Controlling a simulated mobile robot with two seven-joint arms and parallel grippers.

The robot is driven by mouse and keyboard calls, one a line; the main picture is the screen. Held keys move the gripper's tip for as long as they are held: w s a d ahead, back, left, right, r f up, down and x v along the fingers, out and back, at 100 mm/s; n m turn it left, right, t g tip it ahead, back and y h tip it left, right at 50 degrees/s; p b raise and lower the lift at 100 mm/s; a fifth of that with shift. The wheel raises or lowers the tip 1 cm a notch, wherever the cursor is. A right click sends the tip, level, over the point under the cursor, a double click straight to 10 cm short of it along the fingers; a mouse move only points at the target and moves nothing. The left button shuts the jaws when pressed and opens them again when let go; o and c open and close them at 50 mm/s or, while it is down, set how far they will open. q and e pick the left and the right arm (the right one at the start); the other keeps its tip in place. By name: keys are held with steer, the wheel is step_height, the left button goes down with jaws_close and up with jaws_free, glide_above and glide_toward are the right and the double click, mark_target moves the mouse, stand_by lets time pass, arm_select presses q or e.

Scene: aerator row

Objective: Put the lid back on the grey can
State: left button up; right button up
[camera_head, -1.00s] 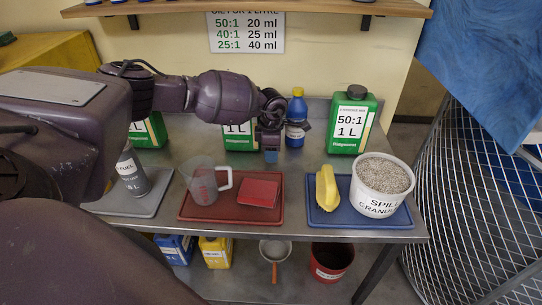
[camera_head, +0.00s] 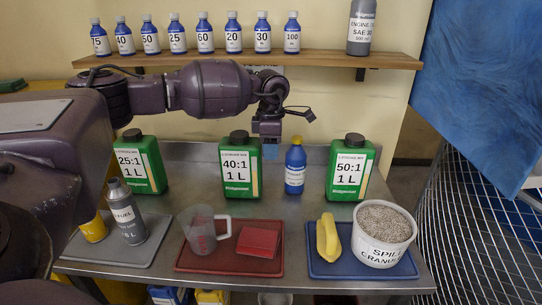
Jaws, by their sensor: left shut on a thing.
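The grey can (camera_head: 128,212), marked FUEL, stands upright on the grey tray (camera_head: 152,247) at the left of the bench. Its top is small and grey; I cannot tell whether it is covered. My left gripper (camera_head: 270,152) points down in front of the back wall, well to the right of the grey can, beside the top of the 40:1 can. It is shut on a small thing. A bluish piece shows at its fingertips, but I cannot tell whether this is the lid. My right gripper is out of view.
Green cans marked 25:1 (camera_head: 141,163), 40:1 (camera_head: 240,166) and 50:1 (camera_head: 351,168) stand along the back with a blue bottle (camera_head: 295,169). A clear jug (camera_head: 200,232) is on the red tray (camera_head: 190,262).

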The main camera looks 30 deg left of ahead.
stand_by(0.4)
arm_select(q)
steer(key=s+d+f+m, duration=0.4)
steer(key=s+d+m, duration=0.2)
steer(key=m, duration=0.6)
steer(key=s+d+f+m, duration=0.4)
steer(key=s+d+m, duration=0.3)
steer(key=d+m, duration=0.4)
steer(key=shift+f+m, duration=0.4)
steer(key=shift+m, duration=0.3)
